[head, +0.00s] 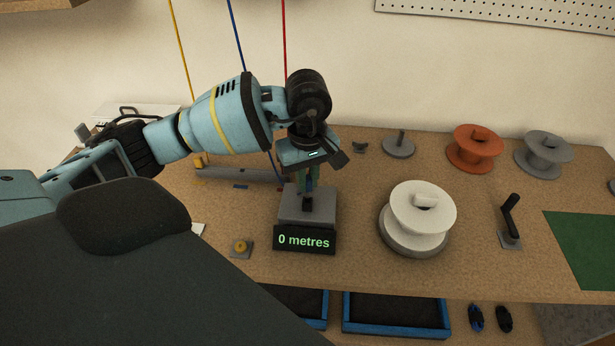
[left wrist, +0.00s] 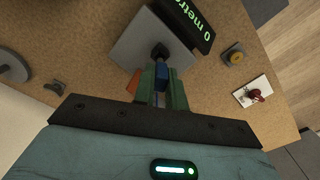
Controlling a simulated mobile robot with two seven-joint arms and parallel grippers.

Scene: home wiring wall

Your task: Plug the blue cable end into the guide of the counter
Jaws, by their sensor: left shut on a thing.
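The counter (head: 291,205) is a grey block with a black display reading "0 metres" (head: 304,241). It stands on the workbench, and it also shows in the left wrist view (left wrist: 137,50). Its black guide (head: 307,205) faces the gripper; it also shows in the left wrist view (left wrist: 159,51). My left gripper (head: 308,187) points down at the counter, shut on the blue cable end (left wrist: 162,77) between its greenish fingers. The blue end lines up with the guide and looks very close to it; I cannot tell whether it is inside. The blue cable (head: 236,28) hangs from above, partly hidden by my arm. My right gripper is out of view.
Yellow (head: 181,47) and red (head: 284,45) cables hang beside the blue one. A white spool (head: 423,207) stands right of the counter, with orange (head: 474,147) and grey (head: 543,154) spools behind. A crank (head: 510,218) and green mat (head: 585,245) are farther right. Blue-edged trays (head: 395,332) sit below.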

